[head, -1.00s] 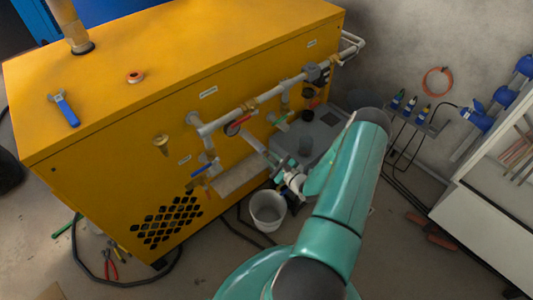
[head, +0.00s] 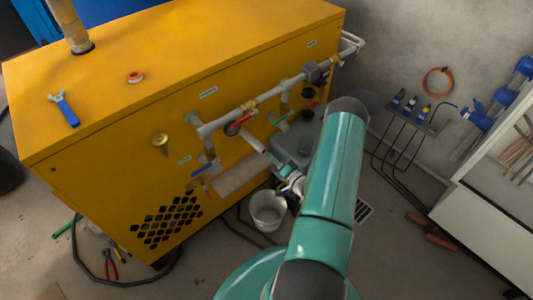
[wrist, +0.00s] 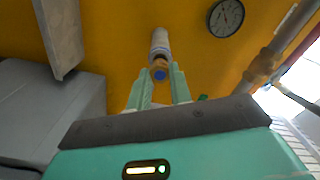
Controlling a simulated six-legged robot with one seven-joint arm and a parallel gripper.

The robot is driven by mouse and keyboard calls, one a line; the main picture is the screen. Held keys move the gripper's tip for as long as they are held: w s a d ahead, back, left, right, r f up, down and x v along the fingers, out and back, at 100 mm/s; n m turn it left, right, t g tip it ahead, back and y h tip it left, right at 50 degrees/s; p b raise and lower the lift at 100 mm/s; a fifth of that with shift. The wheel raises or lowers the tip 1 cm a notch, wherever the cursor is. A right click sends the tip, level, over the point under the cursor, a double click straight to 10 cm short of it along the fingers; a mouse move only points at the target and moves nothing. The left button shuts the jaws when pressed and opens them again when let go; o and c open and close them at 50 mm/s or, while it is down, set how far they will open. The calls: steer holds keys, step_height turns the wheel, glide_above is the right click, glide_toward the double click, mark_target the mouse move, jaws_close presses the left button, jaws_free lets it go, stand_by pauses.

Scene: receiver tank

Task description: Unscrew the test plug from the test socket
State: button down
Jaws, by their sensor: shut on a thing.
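In the wrist view, the test plug (wrist: 160,74) is a brass fitting with a blue centre. It sits at the near end of the pale test socket (wrist: 160,44), which sticks out from the yellow panel. The fingers of my gripper (wrist: 161,88) stand on either side of the plug, shut on it. Whether the thread is still engaged cannot be told. In the head view, my gripper (head: 272,161) is at the end of a white pipe stub on the yellow cabinet's front; the plug is too small and covered to make out there.
A dial gauge (wrist: 226,17) and pipework are close on the right in the wrist view. A grey box (wrist: 45,105) and hanging plate (wrist: 62,35) are on the left. In the head view, a white bucket (head: 268,211) stands below my gripper.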

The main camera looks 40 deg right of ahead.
steer(key=shift+s, duration=2.4)
